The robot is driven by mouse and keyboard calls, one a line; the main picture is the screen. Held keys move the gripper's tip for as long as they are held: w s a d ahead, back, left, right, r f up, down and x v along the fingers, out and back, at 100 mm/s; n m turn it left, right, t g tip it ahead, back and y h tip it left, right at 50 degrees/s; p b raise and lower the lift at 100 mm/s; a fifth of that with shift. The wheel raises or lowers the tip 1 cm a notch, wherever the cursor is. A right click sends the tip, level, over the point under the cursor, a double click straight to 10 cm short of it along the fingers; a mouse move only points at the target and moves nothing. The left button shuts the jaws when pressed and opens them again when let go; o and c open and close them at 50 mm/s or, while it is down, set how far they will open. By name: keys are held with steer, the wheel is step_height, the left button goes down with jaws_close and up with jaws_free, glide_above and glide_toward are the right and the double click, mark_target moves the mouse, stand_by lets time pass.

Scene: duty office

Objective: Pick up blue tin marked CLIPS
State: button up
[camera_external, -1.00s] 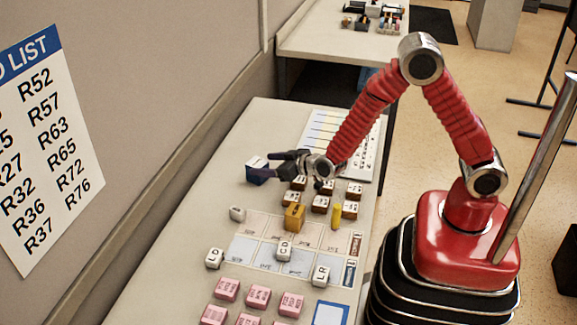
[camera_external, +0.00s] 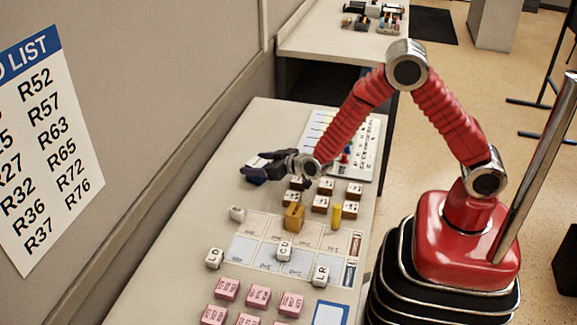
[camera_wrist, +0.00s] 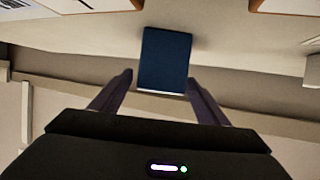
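The blue tin (camera_wrist: 165,60) stands on the table and shows in the wrist view as a dark blue block. Its far part lies beyond the fingertips and its near end reaches between them. My gripper (camera_wrist: 160,82) is open, with one finger on each side of the tin and a small gap at each side. In the external view the tin (camera_external: 254,174) is mostly hidden behind my gripper (camera_external: 256,166); its white top and blue side peek out. No marking on it is legible.
Several white-and-brown blocks (camera_external: 320,204) stand just right of my gripper. Pink blocks (camera_external: 259,296) lie at the front. The wall side of the table is clear.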

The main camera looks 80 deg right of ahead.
mark_target(257, 162)
steer(key=c, duration=1.2)
steer(key=shift+r, duration=5.05)
